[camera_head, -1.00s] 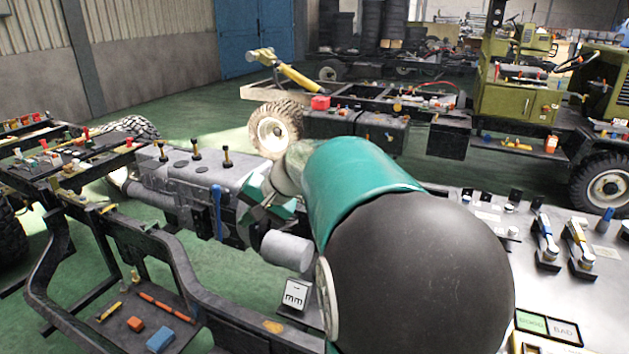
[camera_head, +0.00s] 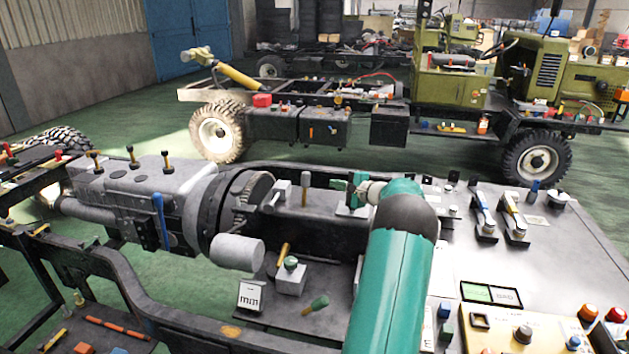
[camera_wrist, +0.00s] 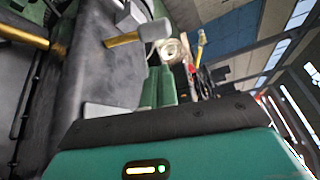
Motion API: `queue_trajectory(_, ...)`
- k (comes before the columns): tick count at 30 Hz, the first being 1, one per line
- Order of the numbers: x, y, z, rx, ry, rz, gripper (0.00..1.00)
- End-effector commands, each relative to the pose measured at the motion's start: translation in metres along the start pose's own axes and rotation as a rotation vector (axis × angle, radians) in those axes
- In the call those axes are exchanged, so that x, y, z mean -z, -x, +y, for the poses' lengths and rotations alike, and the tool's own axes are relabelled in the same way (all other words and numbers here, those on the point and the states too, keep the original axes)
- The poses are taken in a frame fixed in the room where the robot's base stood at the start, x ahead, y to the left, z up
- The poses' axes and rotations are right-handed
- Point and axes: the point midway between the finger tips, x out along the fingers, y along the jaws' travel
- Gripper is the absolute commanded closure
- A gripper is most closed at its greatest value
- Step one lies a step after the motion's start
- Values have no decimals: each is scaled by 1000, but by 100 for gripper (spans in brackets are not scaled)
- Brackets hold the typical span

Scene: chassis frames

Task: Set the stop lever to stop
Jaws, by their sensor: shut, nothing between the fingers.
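My gripper (camera_head: 343,186) is at the end of my green arm, over the chassis just right of the toothed flywheel; its green fingers also show together in the wrist view (camera_wrist: 158,86), empty. In the wrist view, a brass-stemmed lever with a grey cylindrical knob (camera_wrist: 140,38) is just beyond the fingers. No stop label is readable, so I cannot tell for certain which lever is the stop lever.
A gearbox with a blue lever (camera_head: 161,220) and several black-and-brass levers lies at left. A green-knobbed box (camera_head: 291,277) sits below the flywheel. A grey bench (camera_head: 465,262) with clamps and buttons fills the right. Green floor lies behind.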

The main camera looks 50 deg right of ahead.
Motion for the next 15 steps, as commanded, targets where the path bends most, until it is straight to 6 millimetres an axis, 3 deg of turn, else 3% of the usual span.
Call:
queue_trajectory(8,-2,-4,0,-3,1,-3,100)
queue_trajectory(15,-2,-35,2,-4,1,-5,100)
